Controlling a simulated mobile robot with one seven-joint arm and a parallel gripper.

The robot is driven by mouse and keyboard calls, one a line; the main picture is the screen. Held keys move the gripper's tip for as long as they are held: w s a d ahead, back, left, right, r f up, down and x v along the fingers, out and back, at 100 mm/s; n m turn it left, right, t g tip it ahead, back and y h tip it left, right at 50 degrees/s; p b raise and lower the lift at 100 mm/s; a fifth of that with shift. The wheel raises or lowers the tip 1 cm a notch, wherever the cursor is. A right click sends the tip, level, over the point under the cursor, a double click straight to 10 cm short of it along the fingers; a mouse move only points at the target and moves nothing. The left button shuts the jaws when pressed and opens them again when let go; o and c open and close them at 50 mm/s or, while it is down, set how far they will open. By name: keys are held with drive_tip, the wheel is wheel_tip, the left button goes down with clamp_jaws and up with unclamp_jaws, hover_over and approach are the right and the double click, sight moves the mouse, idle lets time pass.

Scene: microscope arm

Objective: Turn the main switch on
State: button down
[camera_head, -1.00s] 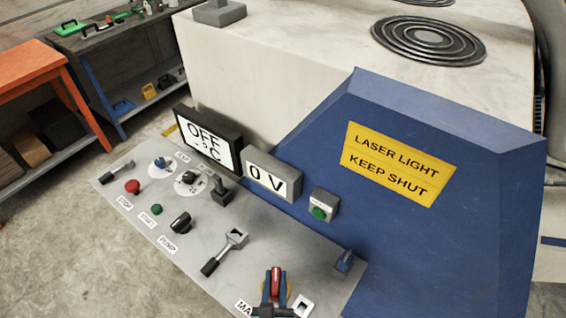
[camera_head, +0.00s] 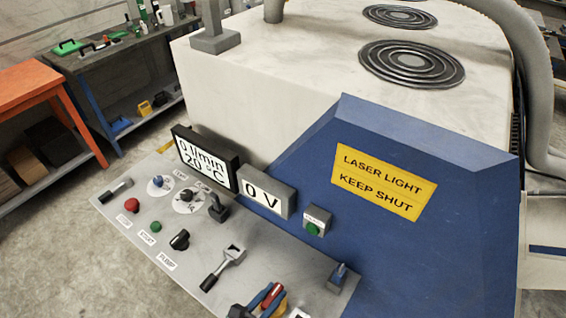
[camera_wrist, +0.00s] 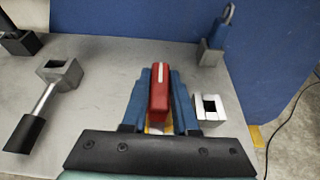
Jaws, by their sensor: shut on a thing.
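The main switch has a red handle (camera_head: 273,292) on a yellow plate, at the bottom edge of the head view. In the wrist view the red handle (camera_wrist: 159,92) stands between the two blue fingers of my gripper (camera_wrist: 157,78), with a little yellow showing below it. My gripper (camera_head: 268,296) is shut on the handle, a finger on each side. In the head view the handle and fingers are tilted to the right. The display (camera_head: 205,158) reads 0 l/min and 20 °C. The switch's label is out of view.
A lever (camera_wrist: 45,98) lies left of the switch, and a small grey square socket (camera_wrist: 208,107) is close on its right. The blue housing (camera_head: 300,180) rises behind the panel. The voltage display (camera_head: 266,192) reads 0 V.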

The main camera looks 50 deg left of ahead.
idle(0.4)
drive_tip(key=c, duration=0.7)
unclamp_jaws()
drive_tip(key=shift+b+v, duration=1)
drive_tip(key=shift+v, duration=5.45)
drive_tip(key=shift+a, duration=0.1)
